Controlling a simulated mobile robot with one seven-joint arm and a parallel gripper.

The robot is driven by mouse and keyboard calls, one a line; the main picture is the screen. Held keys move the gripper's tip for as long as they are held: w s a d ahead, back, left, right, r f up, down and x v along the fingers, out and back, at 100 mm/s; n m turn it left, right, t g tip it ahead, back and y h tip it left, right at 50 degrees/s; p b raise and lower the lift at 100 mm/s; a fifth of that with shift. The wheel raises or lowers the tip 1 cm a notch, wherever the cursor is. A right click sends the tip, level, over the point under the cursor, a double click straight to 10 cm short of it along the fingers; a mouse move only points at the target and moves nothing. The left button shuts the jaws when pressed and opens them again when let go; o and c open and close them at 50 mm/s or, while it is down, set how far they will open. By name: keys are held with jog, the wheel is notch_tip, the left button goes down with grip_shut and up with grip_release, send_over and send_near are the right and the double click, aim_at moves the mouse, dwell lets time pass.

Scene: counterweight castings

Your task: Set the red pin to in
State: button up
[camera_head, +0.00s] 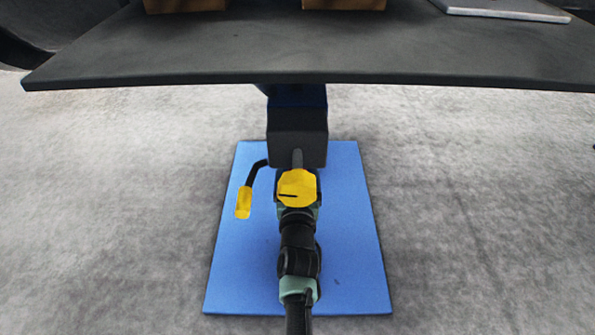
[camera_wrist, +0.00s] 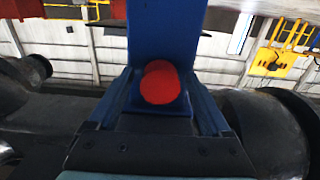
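The red pin (camera_wrist: 160,87) shows nearly end-on in the middle of the wrist view. Its round red end faces me, and a short length of its side shows above. It stands out from a blue block at the foot of a blue upright (camera_wrist: 166,30). How deep the pin sits is hard to tell. My gripper (camera_wrist: 159,80) has its two blue fingers spread, one on each side of the pin, with visible gaps between them and the red end. In the head view my arm reaches forward to below the table's near edge; the pin is not visible there.
A dark table (camera_head: 300,60) crosses the top of the head view, above the spot where my arm ends. A blue mat (camera_head: 345,250) lies on the grey floor. Large dark rounded castings (camera_wrist: 265,125) flank the upright in the wrist view.

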jog(key=shift+s, duration=0.1)
jog(key=s, duration=1.2)
jog(key=shift+s+b, duration=0.3)
jog(key=shift+s, duration=0.1)
